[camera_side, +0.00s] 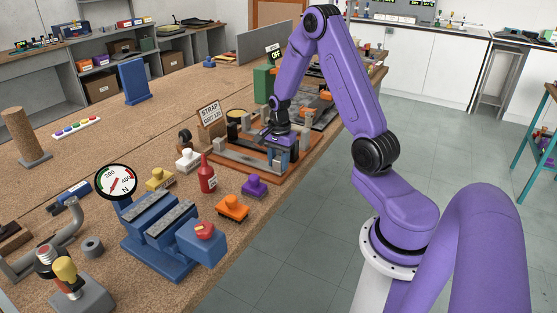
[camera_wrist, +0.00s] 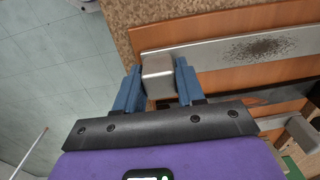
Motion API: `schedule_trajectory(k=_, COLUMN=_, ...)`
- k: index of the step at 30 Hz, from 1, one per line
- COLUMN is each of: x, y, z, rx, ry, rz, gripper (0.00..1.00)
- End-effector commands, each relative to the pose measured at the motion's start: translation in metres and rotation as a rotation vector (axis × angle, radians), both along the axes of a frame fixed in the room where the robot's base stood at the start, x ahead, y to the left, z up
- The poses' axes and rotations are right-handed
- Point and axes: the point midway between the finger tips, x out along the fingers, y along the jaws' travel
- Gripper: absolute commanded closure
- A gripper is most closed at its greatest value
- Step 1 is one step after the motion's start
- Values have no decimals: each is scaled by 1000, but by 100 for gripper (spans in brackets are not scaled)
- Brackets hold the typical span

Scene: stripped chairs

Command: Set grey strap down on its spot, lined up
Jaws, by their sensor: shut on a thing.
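My gripper (camera_wrist: 157,68) has its two blue fingers on either side of a blocky grey piece, which I take to be the grey strap (camera_wrist: 158,84), and is shut on it. Only the near end of this piece shows clearly in the wrist view. In the side view my gripper (camera_side: 281,158) points down at the near right part of a brown wooden fixture (camera_side: 233,160), low over it. The held piece is mostly hidden there. I cannot tell whether it touches the fixture. A flat grey bar (camera_wrist: 225,53) with a dark speckled patch lies on the fixture beside the fingers.
A sign reading STRAP (camera_side: 209,112) stands behind the fixture. A red bottle (camera_side: 207,176), a purple knobbed piece (camera_side: 254,186), an orange one (camera_side: 232,207) and a blue vise-like device with a dial (camera_side: 160,235) stand in front. Open floor lies right of the bench edge.

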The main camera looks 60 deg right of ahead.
Motion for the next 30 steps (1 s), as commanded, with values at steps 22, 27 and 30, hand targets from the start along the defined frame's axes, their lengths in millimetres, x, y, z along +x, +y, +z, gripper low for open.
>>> schedule_trajectory(k=22, x=0, y=0, z=-3, rx=1, ry=2, rz=0, gripper=32)
schedule_trajectory(k=27, x=1, y=0, z=12, rx=-1, ry=-3, rz=1, gripper=32)
schedule_trajectory(k=30, x=0, y=0, z=27, rx=-2, ry=-4, rz=1, gripper=32)
